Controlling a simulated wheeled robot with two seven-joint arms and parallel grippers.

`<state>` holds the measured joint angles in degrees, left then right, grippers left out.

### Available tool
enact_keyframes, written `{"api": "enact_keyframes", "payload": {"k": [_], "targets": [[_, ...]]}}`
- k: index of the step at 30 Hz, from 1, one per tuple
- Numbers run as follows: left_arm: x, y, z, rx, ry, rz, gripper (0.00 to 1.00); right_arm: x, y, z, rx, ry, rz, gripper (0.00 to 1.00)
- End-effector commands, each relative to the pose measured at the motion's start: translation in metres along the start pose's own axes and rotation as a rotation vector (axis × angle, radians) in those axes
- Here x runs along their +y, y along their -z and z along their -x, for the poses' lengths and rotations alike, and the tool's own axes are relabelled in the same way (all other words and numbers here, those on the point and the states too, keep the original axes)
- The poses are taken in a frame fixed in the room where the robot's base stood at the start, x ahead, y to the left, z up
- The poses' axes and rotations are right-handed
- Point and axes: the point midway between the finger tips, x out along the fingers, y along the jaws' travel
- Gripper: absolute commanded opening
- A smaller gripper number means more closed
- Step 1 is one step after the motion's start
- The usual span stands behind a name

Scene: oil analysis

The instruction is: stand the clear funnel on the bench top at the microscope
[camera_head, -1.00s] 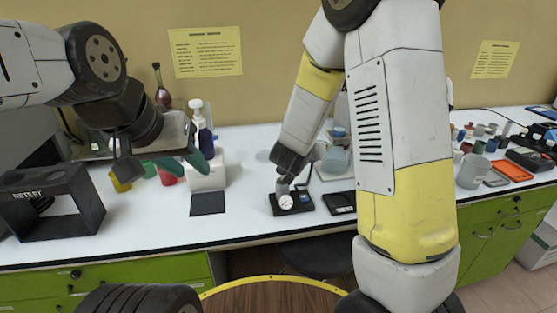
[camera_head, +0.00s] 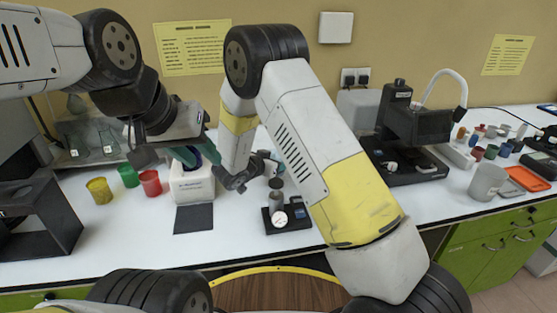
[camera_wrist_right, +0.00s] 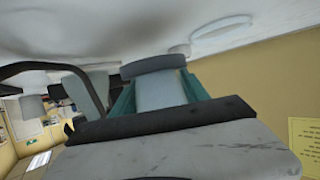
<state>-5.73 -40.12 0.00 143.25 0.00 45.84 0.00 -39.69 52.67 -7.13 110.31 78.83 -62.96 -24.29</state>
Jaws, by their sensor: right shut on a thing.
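The microscope (camera_head: 415,130), black with a white curved lamp neck, stands on the white bench right of centre. My right gripper (camera_head: 262,165) is left of it, over the bench, and mostly hidden by my own arm. In the right wrist view, its teal fingers (camera_wrist_right: 158,98) are shut on a pale grey-blue thing with a wider round end, which looks like the clear funnel (camera_wrist_right: 160,88). The funnel cannot be made out in the head view. My left gripper (camera_head: 175,152) is open and empty, with its teal fingers apart above a white box.
The white box (camera_head: 192,185) and red, green and yellow cups stand at left. A gauge on a black base (camera_head: 287,216) is near the front edge. Some bare bench lies in front of the microscope.

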Motion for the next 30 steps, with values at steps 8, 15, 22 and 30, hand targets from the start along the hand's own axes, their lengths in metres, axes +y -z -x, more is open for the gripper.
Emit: {"api": "enact_keyframes", "payload": {"k": [8,15,22,30], "targets": [[0.0,0.0,0.0,0.0,0.0,0.0,0.36,0.001,-0.03,-0.013,0.0,0.0,0.001,0.12],[0.0,0.0,0.0,0.0,0.0,0.0,0.36,0.001,-0.03,-0.013,0.0,0.0,0.001,0.12],[0.0,0.0,0.0,0.0,0.0,0.0,0.36,0.001,-0.033,-0.013,0.0,0.0,0.001,0.75],[0.0,0.0,0.0,0.0,0.0,0.0,0.36,0.001,-0.032,-0.013,0.0,0.0,0.001,0.75]]}}
